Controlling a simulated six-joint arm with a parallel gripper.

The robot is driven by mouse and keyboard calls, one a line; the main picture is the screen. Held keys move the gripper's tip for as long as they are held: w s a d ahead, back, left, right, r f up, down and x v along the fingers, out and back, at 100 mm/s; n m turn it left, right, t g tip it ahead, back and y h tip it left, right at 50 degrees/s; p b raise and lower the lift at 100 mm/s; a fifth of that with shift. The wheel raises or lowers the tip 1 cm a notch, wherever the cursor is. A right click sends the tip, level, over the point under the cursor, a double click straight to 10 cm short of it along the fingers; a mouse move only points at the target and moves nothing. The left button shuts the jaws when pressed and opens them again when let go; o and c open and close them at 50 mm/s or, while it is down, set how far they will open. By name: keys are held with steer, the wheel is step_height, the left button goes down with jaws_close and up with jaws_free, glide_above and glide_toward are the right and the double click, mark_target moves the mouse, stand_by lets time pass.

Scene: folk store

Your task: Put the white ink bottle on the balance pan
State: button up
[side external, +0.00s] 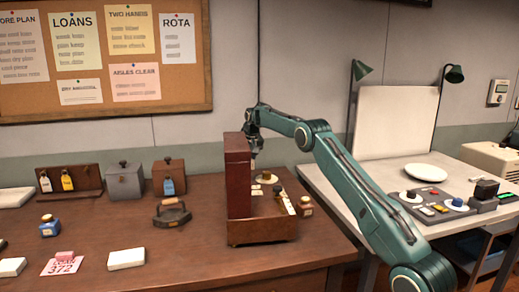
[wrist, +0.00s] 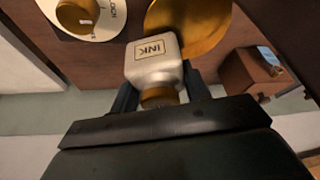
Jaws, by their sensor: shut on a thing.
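The white ink bottle (wrist: 152,66), with an INK label and a brown-gold cap, is between the dark fingers of my gripper (wrist: 160,88) in the wrist view. My gripper is shut on it. The round brass balance pan (wrist: 208,28) is just beyond the bottle; the bottle overlaps the pan's near edge in the picture. I cannot tell the height between them. In the side view my gripper (side external: 254,150) is above the wooden balance case, and the pan (side external: 266,179) shows low beside the tall panel. The bottle is too small there to make out.
The tall brown panel (side external: 238,175) stands close left of my gripper. A white dial with a brass knob (wrist: 76,14) is beside the pan. A flat iron (side external: 172,213) and blue bottle (side external: 49,226) are left.

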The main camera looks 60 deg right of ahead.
steer(key=shift+f, duration=0.1)
steer(key=o, duration=1.1)
steer(key=shift+v, duration=1.9)
steer(key=shift+w+d+r, duration=0.1)
steer(key=shift+r, duration=1.35)
steer(key=shift+w+r, duration=0.1)
steer(key=shift+r, duration=1.65)
steer(key=shift+r, duration=0.1)
